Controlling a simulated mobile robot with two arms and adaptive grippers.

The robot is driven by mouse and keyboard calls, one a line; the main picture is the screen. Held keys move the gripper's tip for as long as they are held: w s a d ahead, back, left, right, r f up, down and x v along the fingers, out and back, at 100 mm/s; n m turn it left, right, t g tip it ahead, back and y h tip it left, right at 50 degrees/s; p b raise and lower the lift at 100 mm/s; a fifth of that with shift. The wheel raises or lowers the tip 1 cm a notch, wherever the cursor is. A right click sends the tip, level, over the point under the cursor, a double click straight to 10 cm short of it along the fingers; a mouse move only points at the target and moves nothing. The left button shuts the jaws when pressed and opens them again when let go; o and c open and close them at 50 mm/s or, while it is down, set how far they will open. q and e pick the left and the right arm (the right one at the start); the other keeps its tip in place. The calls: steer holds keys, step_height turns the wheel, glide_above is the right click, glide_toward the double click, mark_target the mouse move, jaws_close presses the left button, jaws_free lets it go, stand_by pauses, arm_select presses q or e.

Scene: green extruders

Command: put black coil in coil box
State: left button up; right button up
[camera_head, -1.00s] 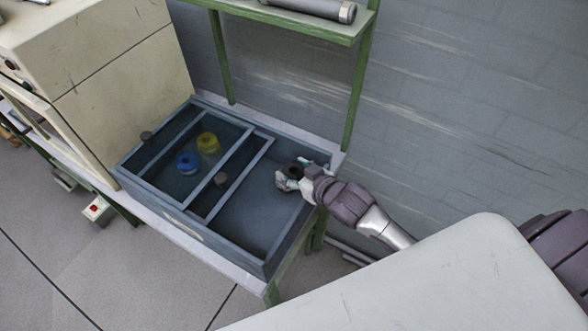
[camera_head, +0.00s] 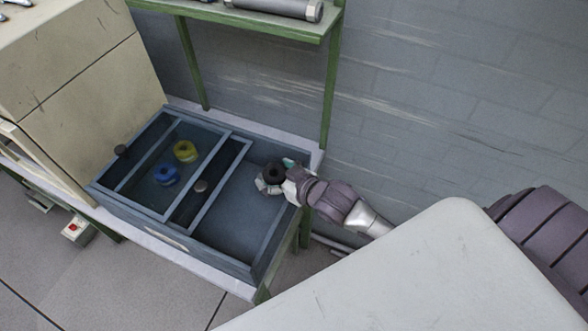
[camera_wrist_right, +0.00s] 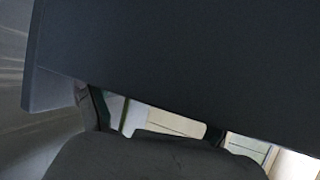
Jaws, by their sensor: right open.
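The black coil (camera_head: 274,172) is in the large right compartment of the blue-grey coil box (camera_head: 236,262), near its far right corner. My right gripper (camera_head: 272,183) reaches over the right wall and is open close around the coil's near side. I cannot tell whether the fingers touch it or whether the coil rests on the floor. In the right wrist view a dark, blurred rounded shape (camera_wrist_right: 150,160) fills the bottom, and a dark flat surface covers the top. My left gripper is not in view.
A yellow coil (camera_head: 186,151) and a blue coil (camera_head: 166,174) sit in a left compartment. A green-framed shelf (camera_head: 240,14) stands behind; a beige cabinet (camera_head: 75,80) stands at left. The right compartment's front is clear.

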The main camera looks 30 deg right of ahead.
steer(key=v, duration=1.1)
steer(key=shift+r+b, duration=0.25)
steer(key=shift+b, duration=0.15)
stand_by(0.6)
